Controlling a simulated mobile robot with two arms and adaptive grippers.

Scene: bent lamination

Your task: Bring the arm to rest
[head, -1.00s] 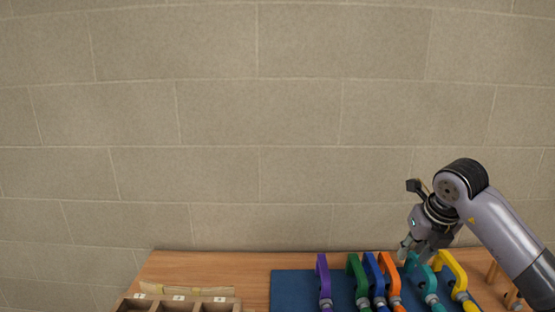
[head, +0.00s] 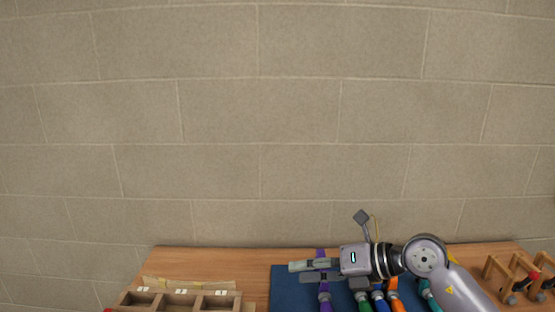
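My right gripper (head: 301,272) lies level above the back of the table and points left. Its two fingers are staggered and look apart, with nothing seen between them. Its fingers pass in front of the purple clamp (head: 324,292). Under and behind my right arm stand a green clamp (head: 363,302), a blue clamp (head: 379,301), an orange clamp (head: 395,296) and a teal clamp (head: 428,295), partly hidden. Only a bit of the yellow clamp (head: 452,252) shows behind my arm. My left gripper is not in view.
The clamps stand on a blue mat (head: 285,292) on the wooden table (head: 215,262). A wooden compartment tray (head: 180,297) with white labels is at the front left. Wooden frames (head: 515,272) stand at the right. A bare block wall (head: 260,120) is behind.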

